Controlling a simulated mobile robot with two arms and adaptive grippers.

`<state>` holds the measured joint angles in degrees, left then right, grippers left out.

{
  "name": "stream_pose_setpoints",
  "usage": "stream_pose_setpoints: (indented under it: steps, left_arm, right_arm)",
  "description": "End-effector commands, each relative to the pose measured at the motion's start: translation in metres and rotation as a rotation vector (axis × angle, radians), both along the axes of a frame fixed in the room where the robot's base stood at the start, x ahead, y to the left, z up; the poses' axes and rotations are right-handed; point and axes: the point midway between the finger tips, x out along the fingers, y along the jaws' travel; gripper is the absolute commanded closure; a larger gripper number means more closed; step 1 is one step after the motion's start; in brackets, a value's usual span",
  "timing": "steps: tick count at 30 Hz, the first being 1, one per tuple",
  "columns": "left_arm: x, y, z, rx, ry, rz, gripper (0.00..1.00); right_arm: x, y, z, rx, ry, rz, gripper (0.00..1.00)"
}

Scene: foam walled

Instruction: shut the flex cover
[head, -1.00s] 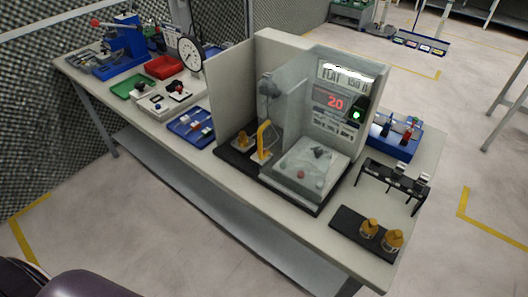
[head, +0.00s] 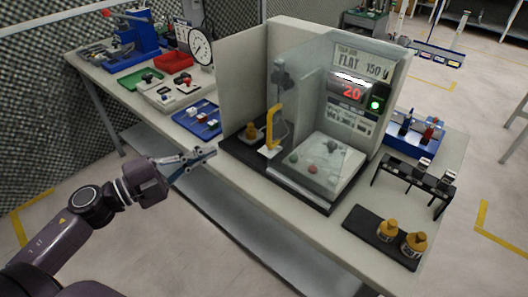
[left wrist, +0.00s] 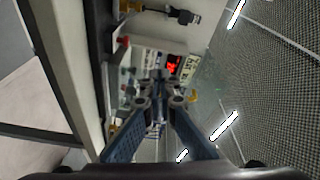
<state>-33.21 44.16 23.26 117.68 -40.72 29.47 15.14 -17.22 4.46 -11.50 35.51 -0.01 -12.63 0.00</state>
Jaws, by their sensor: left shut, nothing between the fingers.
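The test station (head: 395,75) stands on the bench with a lit panel reading "FLAT 150" and a red "20". A clear, see-through cover panel (head: 303,105) stands upright at its front. A yellow handle (head: 273,128) rises at the panel's left side. I cannot tell exactly where the cover's edges lie. My left gripper (head: 207,156) is shut and empty, in front of the bench edge, left of the handle and apart from it. In the left wrist view its fingers (left wrist: 158,82) meet at the centre, with the red display beyond. My right gripper is not in view.
A beige side wall (head: 240,90) stands left of the station. A blue tray (head: 182,122) with small parts lies left of it. A black rack (head: 410,180) and a dark mat (head: 362,228) with two amber bottles (head: 400,238) are at right. The floor before the bench is clear.

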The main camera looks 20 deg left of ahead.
Motion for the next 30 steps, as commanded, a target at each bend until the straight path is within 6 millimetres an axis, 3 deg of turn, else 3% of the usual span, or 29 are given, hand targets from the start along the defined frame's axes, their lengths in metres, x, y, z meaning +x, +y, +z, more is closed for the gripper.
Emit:
stream_pose_setpoints:
  steps: [1,3,6,13,30]
  left_arm:
    - [-0.012,-0.027,0.013,0.060,-0.043,-0.083,1.00]
    - [-0.028,-0.054,0.029,0.123,-0.086,-0.170,1.00]
    - [-0.045,-0.080,0.042,0.184,-0.125,-0.250,1.00]
    - [-0.051,-0.098,0.050,0.216,-0.145,-0.294,1.00]
    - [-0.010,-0.145,0.052,0.212,-0.146,-0.288,1.00]
  right_arm:
    - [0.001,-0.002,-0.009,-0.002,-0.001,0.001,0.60]
    - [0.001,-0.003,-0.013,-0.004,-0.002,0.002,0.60]
    - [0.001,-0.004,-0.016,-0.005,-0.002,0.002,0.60]
    - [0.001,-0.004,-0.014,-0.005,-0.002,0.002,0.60]
    - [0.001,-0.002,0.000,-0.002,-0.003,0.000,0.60]
